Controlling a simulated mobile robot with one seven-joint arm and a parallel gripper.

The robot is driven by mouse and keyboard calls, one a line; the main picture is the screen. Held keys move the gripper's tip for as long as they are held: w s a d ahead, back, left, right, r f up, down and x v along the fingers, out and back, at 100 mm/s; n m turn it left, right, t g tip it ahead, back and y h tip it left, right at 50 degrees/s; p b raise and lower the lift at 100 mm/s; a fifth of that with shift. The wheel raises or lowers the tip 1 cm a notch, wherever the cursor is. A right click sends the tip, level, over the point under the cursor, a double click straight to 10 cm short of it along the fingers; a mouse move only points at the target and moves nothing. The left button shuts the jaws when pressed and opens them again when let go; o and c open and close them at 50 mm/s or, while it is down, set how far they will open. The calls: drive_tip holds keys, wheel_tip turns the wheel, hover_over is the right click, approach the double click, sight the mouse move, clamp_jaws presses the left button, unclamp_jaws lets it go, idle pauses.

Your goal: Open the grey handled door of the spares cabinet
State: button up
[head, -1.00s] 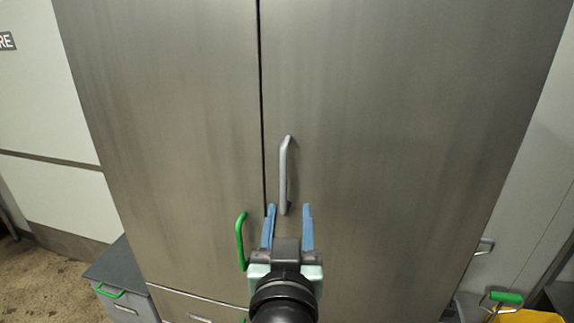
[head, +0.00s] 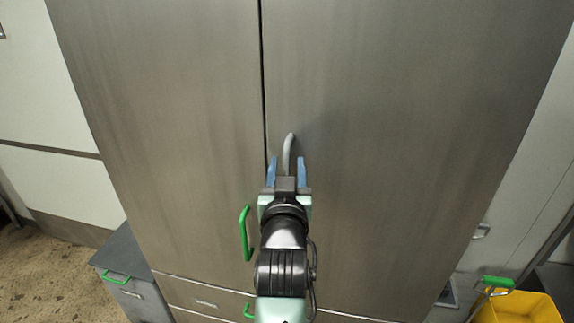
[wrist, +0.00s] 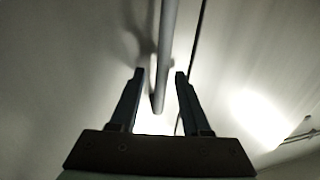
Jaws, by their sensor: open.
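The spares cabinet has two tall brushed-steel doors with a dark seam between them. The right door (head: 400,110) carries a grey vertical bar handle (head: 288,148) near the seam. The left door (head: 160,120) has a green handle (head: 245,232). My gripper (head: 287,165) is open, its blue fingers to the left and right of the grey handle's lower part. In the wrist view the grey handle (wrist: 165,60) runs between the two open fingers (wrist: 157,78), and its lower end shows between them. The fingers do not close on it. The handle's lowest part is hidden in the head view.
Drawers with a grey and a green handle (head: 248,312) are below the doors. A low grey cabinet (head: 125,270) stands at left. A yellow bin (head: 520,308) with a green handle stands at lower right. Floor is free at far left.

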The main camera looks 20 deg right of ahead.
drive_tip(key=shift+c, duration=0.3)
clamp_jaws()
idle(1.1)
